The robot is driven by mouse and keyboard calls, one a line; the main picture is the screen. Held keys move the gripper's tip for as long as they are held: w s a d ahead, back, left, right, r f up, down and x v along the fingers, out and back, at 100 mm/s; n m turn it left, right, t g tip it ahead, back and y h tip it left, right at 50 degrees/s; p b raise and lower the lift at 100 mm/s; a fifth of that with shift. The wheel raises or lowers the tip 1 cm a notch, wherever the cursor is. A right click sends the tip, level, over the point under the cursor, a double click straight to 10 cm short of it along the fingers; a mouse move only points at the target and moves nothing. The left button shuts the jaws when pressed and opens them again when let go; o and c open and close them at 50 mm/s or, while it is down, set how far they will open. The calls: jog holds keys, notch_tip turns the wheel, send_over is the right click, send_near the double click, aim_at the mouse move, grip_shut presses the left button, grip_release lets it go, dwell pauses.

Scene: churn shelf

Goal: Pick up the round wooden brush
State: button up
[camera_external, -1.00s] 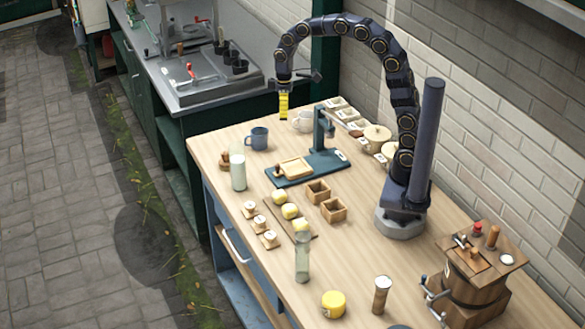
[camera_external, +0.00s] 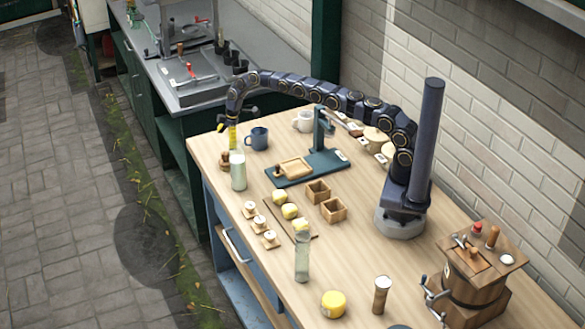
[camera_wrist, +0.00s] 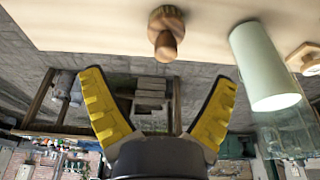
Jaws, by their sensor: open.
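In the wrist view the brush (camera_wrist: 166,30) shows a round base and a knob, at the top centre beyond the open fingers of my gripper (camera_wrist: 158,82). Nothing is between the fingers. The pale bottle (camera_wrist: 264,68) is to the right of the brush there.
A blue-grey mug (camera_external: 258,139) stands right of my gripper. A dark teal press stand (camera_external: 330,160) with a wooden mould is farther right. Small wooden stamps (camera_external: 250,210) lie along the left edge. The table's left edge is close to the brush.

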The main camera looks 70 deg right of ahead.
aim_at(224, 160)
jog(key=shift+w+a+f, duration=0.1)
jog(key=shift+w+f, duration=0.1)
jog(key=shift+f, duration=0.5)
jog(key=shift+s+x, duration=0.2)
jog(key=shift+x, duration=1.45)
jog(key=shift+s+x, duration=0.2)
jog(key=shift+x, duration=1.45)
jog(key=shift+a, duration=0.15)
jog(key=c, duration=1.3)
